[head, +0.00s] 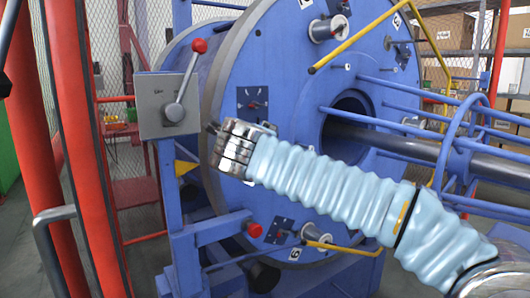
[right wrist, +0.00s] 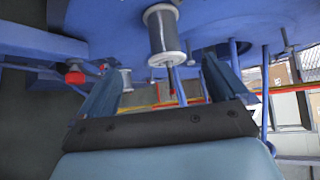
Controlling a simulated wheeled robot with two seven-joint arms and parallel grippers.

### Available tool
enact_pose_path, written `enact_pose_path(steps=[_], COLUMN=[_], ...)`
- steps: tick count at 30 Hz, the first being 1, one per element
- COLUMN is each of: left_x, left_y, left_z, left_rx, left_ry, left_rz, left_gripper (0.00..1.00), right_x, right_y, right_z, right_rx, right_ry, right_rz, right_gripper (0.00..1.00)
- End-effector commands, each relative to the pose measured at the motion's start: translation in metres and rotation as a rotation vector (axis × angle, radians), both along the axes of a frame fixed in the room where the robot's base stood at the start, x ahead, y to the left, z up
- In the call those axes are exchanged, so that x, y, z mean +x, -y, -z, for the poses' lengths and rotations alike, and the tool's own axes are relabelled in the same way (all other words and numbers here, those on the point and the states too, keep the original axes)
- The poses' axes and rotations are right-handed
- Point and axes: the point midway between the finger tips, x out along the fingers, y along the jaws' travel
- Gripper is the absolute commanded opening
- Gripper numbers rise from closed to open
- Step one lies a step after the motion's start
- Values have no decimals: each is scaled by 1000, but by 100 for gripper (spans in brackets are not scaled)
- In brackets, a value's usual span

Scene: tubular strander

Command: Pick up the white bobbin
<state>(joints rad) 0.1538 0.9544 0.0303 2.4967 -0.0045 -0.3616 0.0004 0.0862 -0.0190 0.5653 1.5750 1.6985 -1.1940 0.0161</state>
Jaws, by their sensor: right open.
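A bobbin with pale, whitish flanges and grey winding (right wrist: 165,35) sits on the blue disc in the right wrist view, at the top middle. My right gripper (right wrist: 160,87) is open, its two blue fingers wide apart with nothing between them. The bobbin lies beyond the fingertips, in line with the gap and apart from them. Other pale-flanged bobbins show there at the upper right (head: 328,28) and below the arm (head: 312,233). My left gripper is not in view.
A grey control box (head: 168,104) with a red-knobbed lever stands left of the drum (head: 285,75). Yellow bars (head: 360,38) and blue rods (head: 400,147) stick out at the right. Red posts (head: 75,140) stand at the left.

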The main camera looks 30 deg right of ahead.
Motion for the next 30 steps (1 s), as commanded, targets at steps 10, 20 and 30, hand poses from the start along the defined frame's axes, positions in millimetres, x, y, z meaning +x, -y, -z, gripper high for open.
enact_pose_path(steps=[10,20,30], left_x=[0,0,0], left_y=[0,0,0], left_z=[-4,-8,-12], left_rx=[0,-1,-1], left_ry=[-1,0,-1], left_rz=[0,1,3], left_gripper=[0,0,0], right_x=[51,71,97], right_y=[40,60,82], right_z=[22,28,38], right_rx=[0,-1,-1], right_ry=[-3,-2,-1], right_rz=[2,3,1], right_gripper=[100,100,100])
